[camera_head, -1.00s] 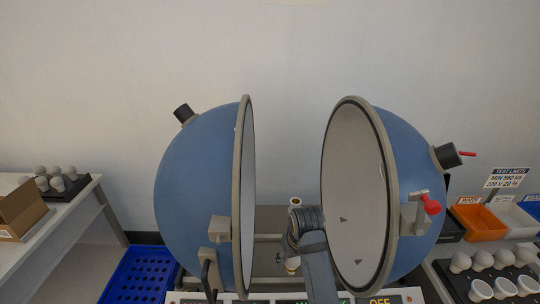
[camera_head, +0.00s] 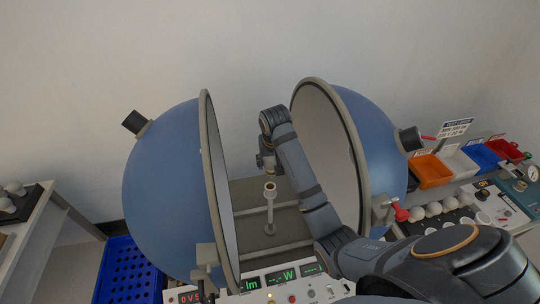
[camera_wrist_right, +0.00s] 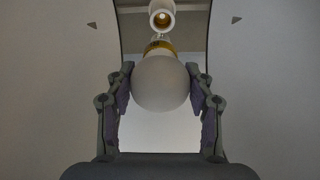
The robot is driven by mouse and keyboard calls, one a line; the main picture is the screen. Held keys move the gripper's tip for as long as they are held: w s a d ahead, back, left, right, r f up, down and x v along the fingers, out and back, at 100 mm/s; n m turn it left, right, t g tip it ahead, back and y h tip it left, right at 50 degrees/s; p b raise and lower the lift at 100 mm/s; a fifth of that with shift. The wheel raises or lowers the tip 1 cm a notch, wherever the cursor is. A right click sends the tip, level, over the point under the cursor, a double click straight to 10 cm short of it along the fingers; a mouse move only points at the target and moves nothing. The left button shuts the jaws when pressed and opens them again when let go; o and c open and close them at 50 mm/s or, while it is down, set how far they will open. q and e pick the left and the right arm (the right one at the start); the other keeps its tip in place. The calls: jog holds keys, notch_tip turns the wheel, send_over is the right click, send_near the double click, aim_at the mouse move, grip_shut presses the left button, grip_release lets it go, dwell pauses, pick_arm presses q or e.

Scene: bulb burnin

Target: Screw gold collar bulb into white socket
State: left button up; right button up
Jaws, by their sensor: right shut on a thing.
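My right gripper (camera_head: 267,167) hangs between the two halves of the open blue sphere, just above the white socket (camera_head: 270,187), which tops a thin upright post. In the right wrist view its fingers (camera_wrist_right: 160,80) are shut on the white globe of the gold collar bulb (camera_wrist_right: 158,84). The gold collar (camera_wrist_right: 158,46) points away from the palm, toward the socket (camera_wrist_right: 162,15). A gap shows between collar and socket in the head view; the bulb itself is mostly hidden there. My left gripper is not in view.
The left half-sphere (camera_head: 165,190) and right half-sphere (camera_head: 375,140) stand close on both sides of my right arm. A control panel (camera_head: 270,290) lies in front. Colored bins (camera_head: 430,170) and several bulbs (camera_head: 433,209) are at right; a blue crate (camera_head: 128,270) is at lower left.

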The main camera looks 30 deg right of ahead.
aim_at(270, 175)
jog(key=x, duration=0.2)
jog(key=shift+a+f, duration=0.15)
jog(key=shift+f, duration=0.3)
jog(key=shift+x, duration=0.95)
jog(key=shift+s, duration=0.2)
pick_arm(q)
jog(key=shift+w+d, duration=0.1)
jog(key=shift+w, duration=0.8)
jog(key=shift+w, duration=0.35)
pick_arm(e)
jog(key=shift+f, duration=0.15)
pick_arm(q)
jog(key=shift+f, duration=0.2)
pick_arm(e)
jog(key=shift+f, duration=1)
jog(key=o, duration=1.2)
